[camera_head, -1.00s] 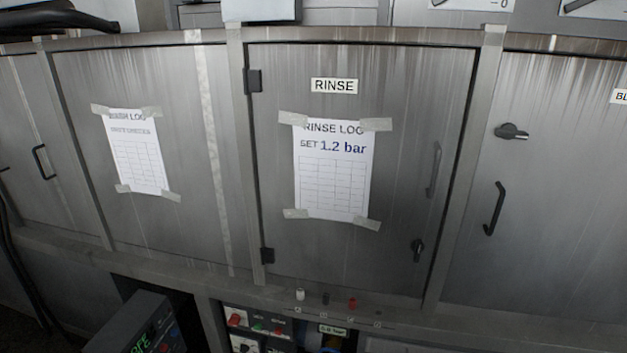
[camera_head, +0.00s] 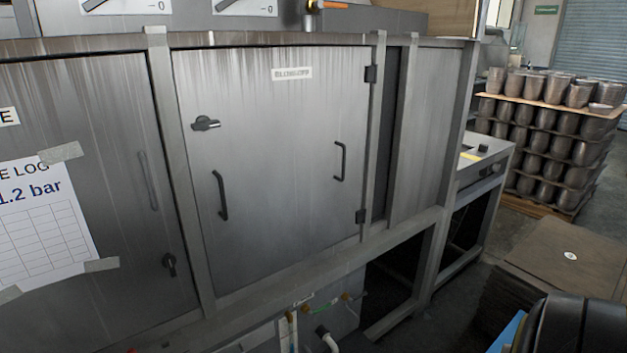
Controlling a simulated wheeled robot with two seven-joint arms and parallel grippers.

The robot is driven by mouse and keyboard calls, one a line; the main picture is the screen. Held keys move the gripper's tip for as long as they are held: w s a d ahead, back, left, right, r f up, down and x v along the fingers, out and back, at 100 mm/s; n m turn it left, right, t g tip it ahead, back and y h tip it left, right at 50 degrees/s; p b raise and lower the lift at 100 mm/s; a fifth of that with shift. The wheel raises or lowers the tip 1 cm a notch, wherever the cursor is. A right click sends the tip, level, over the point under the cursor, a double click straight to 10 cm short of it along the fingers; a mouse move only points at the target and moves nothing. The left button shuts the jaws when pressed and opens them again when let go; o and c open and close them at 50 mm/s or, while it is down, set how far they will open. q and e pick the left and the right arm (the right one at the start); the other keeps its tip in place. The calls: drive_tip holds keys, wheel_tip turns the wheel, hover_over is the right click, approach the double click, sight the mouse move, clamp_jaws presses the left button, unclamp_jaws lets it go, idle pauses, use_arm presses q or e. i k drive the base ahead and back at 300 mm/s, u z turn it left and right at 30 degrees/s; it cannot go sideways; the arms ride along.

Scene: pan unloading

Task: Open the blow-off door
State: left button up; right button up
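The blow-off door (camera_head: 275,150) is a grey metal panel in the middle of the view, with a label reading BLOWOFF (camera_head: 292,73) near its top. It looks shut in its frame. A black turn latch (camera_head: 205,123) sits at its upper left, pointing sideways. A black bar handle (camera_head: 220,195) is below the latch, and a second bar handle (camera_head: 340,161) is toward the right. Black hinges (camera_head: 370,74) show on the right edge, one high and one low.
The rinse door (camera_head: 110,240) with its taped log sheet (camera_head: 42,222) is at left. A stack of metal pots on boards (camera_head: 548,140) stands at the back right. A flat brown stack (camera_head: 565,250) lies at lower right, behind a dark rounded object (camera_head: 572,325). Pipes show below the door.

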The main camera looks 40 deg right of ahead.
sight(280, 183)
drive_tip(key=z, duration=1.4)
